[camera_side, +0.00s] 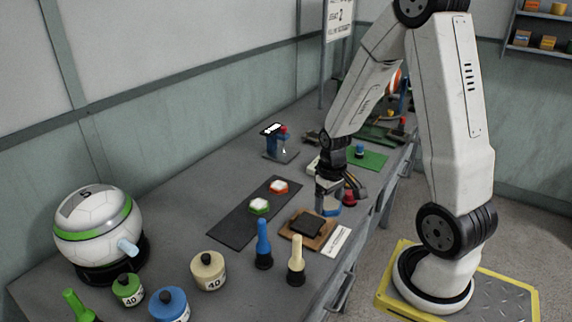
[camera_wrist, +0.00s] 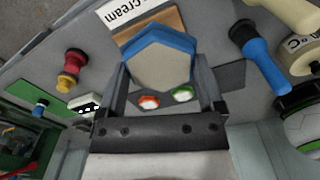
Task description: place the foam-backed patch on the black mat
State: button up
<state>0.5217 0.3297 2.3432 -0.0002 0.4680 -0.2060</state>
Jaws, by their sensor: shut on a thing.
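My gripper (camera_side: 328,196) is shut on a hexagonal patch, which shows in the wrist view (camera_wrist: 160,66) with a pale cream-grey face and a blue layer along its edge. In the side view only a blue sliver of the patch (camera_side: 329,210) shows under the jaws, above the table's right part. The black mat (camera_side: 234,228) lies to the left of my gripper, apart from it. Two white-topped hexagonal patches sit on the mat, one with a red edge (camera_side: 279,187) and one with a green edge (camera_side: 258,206).
A wooden tray with a black pad (camera_side: 293,233) and a white card (camera_side: 338,241) lie just in front of my gripper. Blue (camera_side: 263,245) and cream (camera_side: 296,263) handled tools stand nearby. A white ball device (camera_side: 95,225) is at left. The mat's near end is bare.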

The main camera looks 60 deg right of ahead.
jog(key=w+f+n, duration=0.2)
jog(key=w, duration=1)
jog(key=n, duration=0.2)
send_over(250, 227)
notch_tip(250, 227, down, 3)
jog(key=shift+w+f, duration=0.1)
jog(key=shift+f, duration=4.75)
jog(key=shift+f, duration=0.1)
jog(key=o, duration=0.9)
jog(key=shift+o, duration=0.2)
notch_tip(250, 227, up, 12)
